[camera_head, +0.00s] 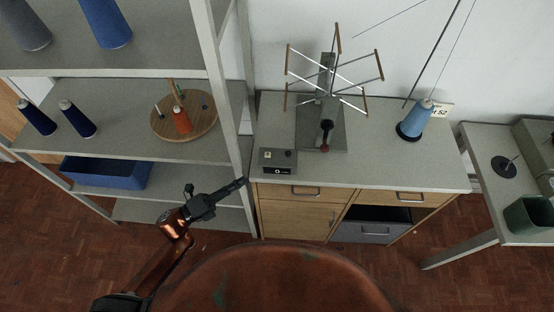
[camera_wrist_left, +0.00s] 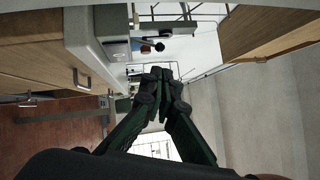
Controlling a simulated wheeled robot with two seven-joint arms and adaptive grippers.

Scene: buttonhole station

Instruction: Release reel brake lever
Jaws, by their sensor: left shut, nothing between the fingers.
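The yarn reel (camera_head: 333,75) has thin metal arms with wooden end pegs and stands on a grey base plate (camera_head: 308,135) on the cabinet top. A short dark lever with a black upper end and a red part below (camera_head: 325,136) sits at the front of that base; I take it as the brake lever. A dark knob (camera_wrist_left: 160,46) shows in the left wrist view near the stand. My left gripper (camera_head: 244,182) is shut and empty, at the cabinet's front left corner, apart from the lever. Its closed fingers fill the middle of the left wrist view (camera_wrist_left: 160,74). My right gripper is out of sight.
A small control box (camera_head: 278,161) sits at the worktop's (camera_head: 385,165) front left corner. A blue thread cone (camera_head: 417,120) stands to the right. The shelf post (camera_head: 223,90) rises left of the cabinet. A side table (camera_head: 485,150) is at the right.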

